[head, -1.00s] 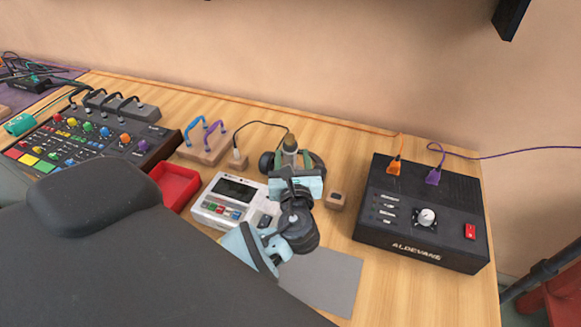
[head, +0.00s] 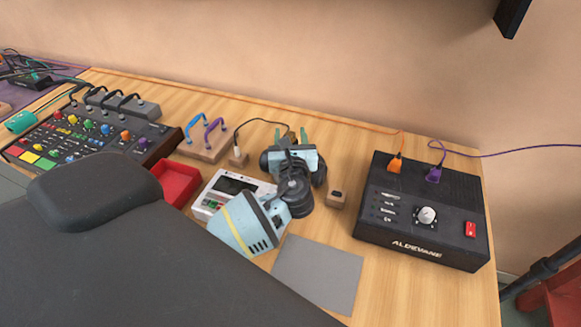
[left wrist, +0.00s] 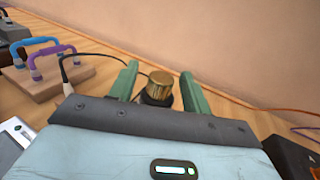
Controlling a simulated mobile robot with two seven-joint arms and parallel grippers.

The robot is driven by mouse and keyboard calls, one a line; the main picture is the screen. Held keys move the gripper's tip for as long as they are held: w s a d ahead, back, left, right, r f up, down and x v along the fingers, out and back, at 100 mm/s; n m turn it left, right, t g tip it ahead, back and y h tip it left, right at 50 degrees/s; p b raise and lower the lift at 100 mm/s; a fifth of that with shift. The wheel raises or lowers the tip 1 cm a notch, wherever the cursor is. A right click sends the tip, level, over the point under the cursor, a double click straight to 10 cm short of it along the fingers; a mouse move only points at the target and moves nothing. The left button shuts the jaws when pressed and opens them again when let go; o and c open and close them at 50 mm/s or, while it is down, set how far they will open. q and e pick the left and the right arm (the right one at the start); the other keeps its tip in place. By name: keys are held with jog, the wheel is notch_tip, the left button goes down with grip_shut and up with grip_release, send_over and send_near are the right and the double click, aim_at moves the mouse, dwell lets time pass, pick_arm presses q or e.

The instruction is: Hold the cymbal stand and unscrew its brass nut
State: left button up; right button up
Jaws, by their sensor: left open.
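A brass, knurled cylinder, the brass nut (left wrist: 160,88), shows in the left wrist view on top of a dark, round part (left wrist: 157,99) of the stand. The rest of the cymbal stand is hidden behind my gripper. My left gripper (head: 291,133) is open, its green fingers pointing away from me toward the wall. In the left wrist view the fingers of this gripper (left wrist: 160,77) stand on either side of the nut, with a gap on both sides. I cannot tell how deep the nut sits between them. My right gripper is in neither view.
A white device (head: 212,203) and a red tray (head: 178,184) are left of my left gripper. A small wooden block (head: 336,199) and a black ALDEVANE box (head: 420,225) stand to its right. A wooden block with blue and purple handles (head: 203,148) is behind left. A grey mat (head: 318,276) lies in front.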

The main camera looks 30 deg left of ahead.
pick_arm(q)
jog(key=shift+c, duration=0.2)
grip_shut()
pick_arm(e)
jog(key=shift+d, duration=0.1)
pick_arm(q)
jog(key=shift+r, duration=0.1)
